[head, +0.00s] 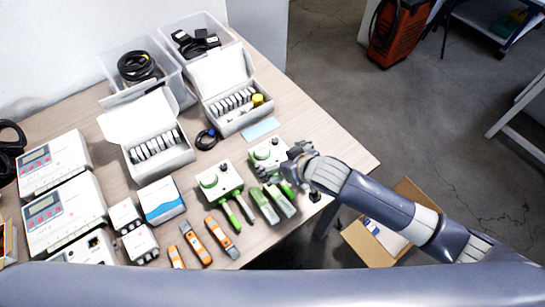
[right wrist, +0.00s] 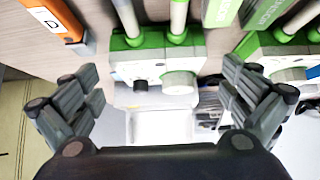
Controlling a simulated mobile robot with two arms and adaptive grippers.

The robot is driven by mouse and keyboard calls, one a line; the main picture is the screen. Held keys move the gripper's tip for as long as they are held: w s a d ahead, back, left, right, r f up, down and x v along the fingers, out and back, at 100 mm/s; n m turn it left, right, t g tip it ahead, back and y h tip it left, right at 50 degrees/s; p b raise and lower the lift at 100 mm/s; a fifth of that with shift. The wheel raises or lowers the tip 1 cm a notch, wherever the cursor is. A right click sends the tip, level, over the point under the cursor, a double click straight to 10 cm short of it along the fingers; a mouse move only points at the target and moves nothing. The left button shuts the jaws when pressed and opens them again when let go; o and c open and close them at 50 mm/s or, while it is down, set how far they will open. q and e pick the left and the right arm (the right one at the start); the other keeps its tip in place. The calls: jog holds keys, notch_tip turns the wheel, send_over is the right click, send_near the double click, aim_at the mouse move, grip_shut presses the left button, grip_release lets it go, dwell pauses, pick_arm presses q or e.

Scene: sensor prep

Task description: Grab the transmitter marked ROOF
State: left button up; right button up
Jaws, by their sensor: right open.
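Two white-and-green instruments with probes lie near the table's right front: one (head: 219,182) to the left, the other (head: 268,153) beside my right gripper (head: 284,172). In the right wrist view, a white-and-green body with a round knob (right wrist: 155,72) lies ahead between the open, empty fingers of my right gripper (right wrist: 163,88). I cannot tell whether they touch it. Several orange handheld devices (head: 220,237) lie at the front edge; one (right wrist: 52,22) shows a white label in the wrist view. I can read no ROOF marking on anything. My left gripper is not in view.
Green-and-grey devices (head: 281,201) lie close in front of my right gripper. White boxes of modules (head: 158,150), clear bins (head: 203,37) and white display units (head: 60,213) fill the back and left. A cardboard box (head: 365,246) stands on the floor at right.

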aim_at(273, 155)
jog(key=shift+w+r+p+x, duration=0.15)
jog(key=shift+x, duration=1.2)
jog(key=shift+w+r+p+x, duration=0.1)
jog(key=shift+w+p+x, duration=0.05)
jog(key=shift+x, duration=1.2)
jog(key=shift+a, duration=0.1)
jog(key=shift+r, duration=0.1)
jog(key=c, duration=1.2)
